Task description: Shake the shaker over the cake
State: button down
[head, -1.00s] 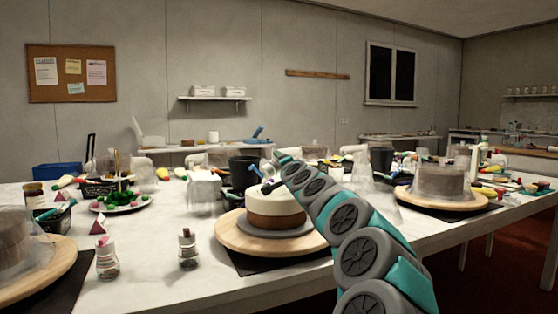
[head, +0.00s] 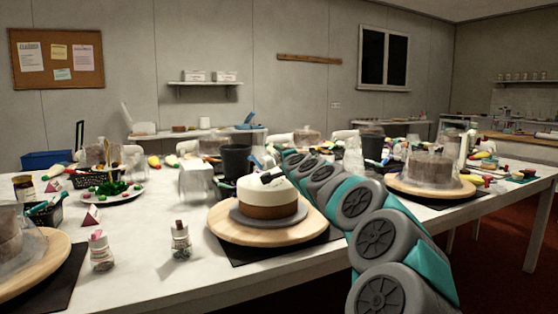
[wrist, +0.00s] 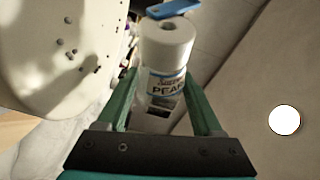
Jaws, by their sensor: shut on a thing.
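The cake (head: 268,205), white above and brown below, sits on a grey board on a wooden turntable (head: 228,232). Its white top (wrist: 60,50) fills the left of the wrist view, with several dark specks on it. My gripper (wrist: 162,105) is shut on the shaker (wrist: 165,86), a jar whose label begins "PEAR". A white round part shows beyond the label; I cannot tell whether it belongs to the shaker. In the head view, my arm reaches to the cake's right rear edge. A dark shape (head: 272,178) shows over the cake top; the shaker is not clear there.
Two small jars (head: 180,240) (head: 101,252) stand left of the turntable. Covered cakes on wooden turntables stand at far left (head: 45,275) and right (head: 400,185). A black tub (head: 236,160) and clear covers crowd the back. Bare table lies in front.

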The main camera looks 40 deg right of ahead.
jog(key=shift+r+n+b, duration=0.3)
jog(key=shift+n+b, duration=0.2)
jog(key=shift+b, duration=0.4)
jog(key=shift+d+r, duration=0.1)
jog(key=shift+d, duration=0.25)
jog(key=shift+a, duration=0.45)
jog(key=shift+n+t+b, duration=0.4)
jog(key=shift+b, duration=0.7)
jog(key=shift+r, duration=0.2)
